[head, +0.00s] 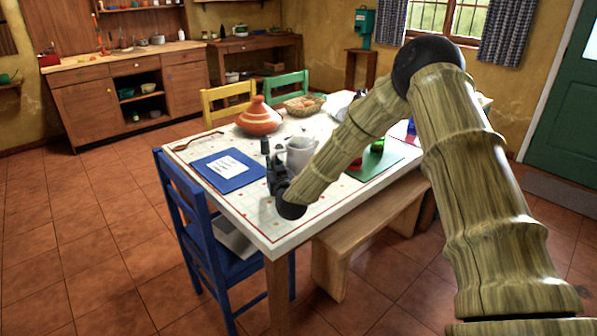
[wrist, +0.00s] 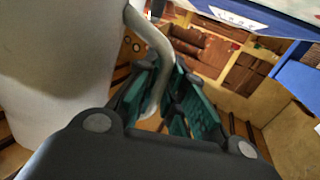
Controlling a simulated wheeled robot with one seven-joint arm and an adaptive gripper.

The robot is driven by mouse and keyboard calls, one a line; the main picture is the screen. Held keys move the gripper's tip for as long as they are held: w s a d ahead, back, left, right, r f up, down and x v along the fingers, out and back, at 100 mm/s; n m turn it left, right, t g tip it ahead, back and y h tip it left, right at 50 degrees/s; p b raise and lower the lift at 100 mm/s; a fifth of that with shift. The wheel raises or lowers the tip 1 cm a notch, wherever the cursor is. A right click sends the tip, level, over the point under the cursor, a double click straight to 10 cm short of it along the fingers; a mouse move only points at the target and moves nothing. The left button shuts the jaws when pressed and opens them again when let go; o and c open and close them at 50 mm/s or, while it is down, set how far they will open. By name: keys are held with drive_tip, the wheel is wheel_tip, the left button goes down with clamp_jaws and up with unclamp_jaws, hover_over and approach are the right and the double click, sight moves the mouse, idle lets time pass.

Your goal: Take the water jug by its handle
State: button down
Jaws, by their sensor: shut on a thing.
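The water jug (head: 300,150) is pale grey and stands upright on the white tiled table in the head view. In the wrist view its body (wrist: 55,65) fills the left side, close to the camera. Its curved handle (wrist: 152,40) runs down between the teal finger pads. My gripper (head: 268,158) is at the jug's left side in the head view, and it also shows in the wrist view (wrist: 172,90). It is shut on the handle. The lower end of the handle is partly hidden by the fingers.
A blue folder with a white paper (head: 232,172) lies left of my gripper. A terracotta tagine (head: 259,118) and a bread basket (head: 304,105) stand farther back. A green mat (head: 376,163) with red and green items lies right. A blue chair (head: 190,221) and wooden bench (head: 345,240) flank the table.

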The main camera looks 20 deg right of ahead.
drive_tip(key=shift+r, duration=0.25)
